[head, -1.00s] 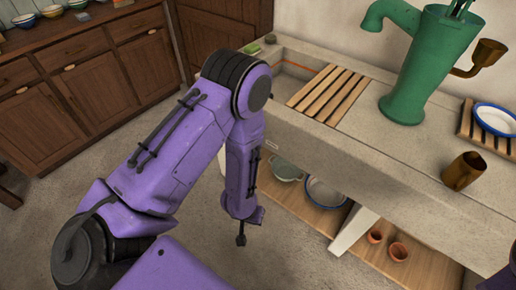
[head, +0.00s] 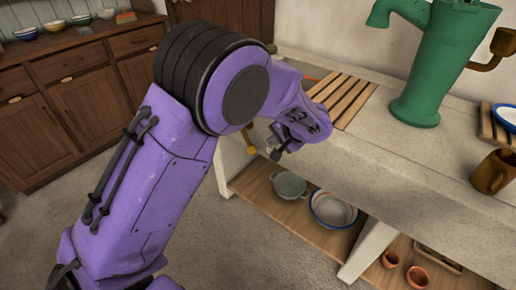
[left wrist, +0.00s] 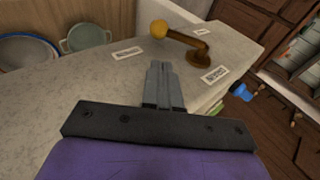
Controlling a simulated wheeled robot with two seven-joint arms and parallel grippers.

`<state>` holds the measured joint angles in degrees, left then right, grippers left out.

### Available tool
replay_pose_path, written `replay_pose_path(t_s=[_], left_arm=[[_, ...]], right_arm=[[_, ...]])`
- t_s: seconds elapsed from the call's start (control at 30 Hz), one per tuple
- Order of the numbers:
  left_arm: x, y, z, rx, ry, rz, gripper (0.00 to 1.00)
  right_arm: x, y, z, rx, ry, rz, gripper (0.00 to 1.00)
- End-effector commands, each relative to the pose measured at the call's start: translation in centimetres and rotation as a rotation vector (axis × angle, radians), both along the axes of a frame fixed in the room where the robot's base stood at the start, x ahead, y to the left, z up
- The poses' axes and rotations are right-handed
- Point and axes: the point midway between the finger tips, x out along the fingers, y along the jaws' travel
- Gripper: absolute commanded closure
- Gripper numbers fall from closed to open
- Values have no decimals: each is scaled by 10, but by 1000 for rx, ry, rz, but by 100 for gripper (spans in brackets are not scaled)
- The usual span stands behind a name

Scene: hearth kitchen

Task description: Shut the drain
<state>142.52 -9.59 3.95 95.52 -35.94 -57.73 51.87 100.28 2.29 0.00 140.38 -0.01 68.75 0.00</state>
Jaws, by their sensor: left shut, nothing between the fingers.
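A brass lever (left wrist: 186,38) with a yellow ball knob (left wrist: 158,29) is on the front face of the stone sink (left wrist: 110,95). In the left wrist view its arm runs from the round pivot at right up and left to the knob. Small white labels lie around it, one beside the pivot (left wrist: 215,74) and one left of the knob (left wrist: 127,52); I cannot read them surely. My left gripper (left wrist: 160,66) is shut and empty, its tips below the knob in that view and apart from it. In the head view the gripper (head: 276,154) is near the lever (head: 249,141). The sink's drain is hidden.
A green pump (head: 440,65), a slatted wooden rack (head: 345,98) and a brass mug (head: 494,172) stand on the sink top. A green pot (head: 290,185), a basin (head: 333,209) and clay pots are on the shelf below. A wooden dresser (head: 60,90) stands at the left.

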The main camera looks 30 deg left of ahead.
Motion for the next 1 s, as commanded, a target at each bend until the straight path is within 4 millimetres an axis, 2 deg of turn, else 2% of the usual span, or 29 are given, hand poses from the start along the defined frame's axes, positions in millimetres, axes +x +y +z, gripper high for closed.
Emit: replay_pose_path(t_s=[0.5, 0.7, 1.0], left_arm=[[24, 68, -81, -5, 3, 4, 100], [30, 80, -95, -4, 1, 1, 100], [30, 82, -97, -3, 1, 0, 100]], right_arm=[[0, 0, -6, 0, 0, 0, 100], [0, 0, -5, 0, 0, 0, 100], [0, 0, -6, 0, 0, 0, 100]])
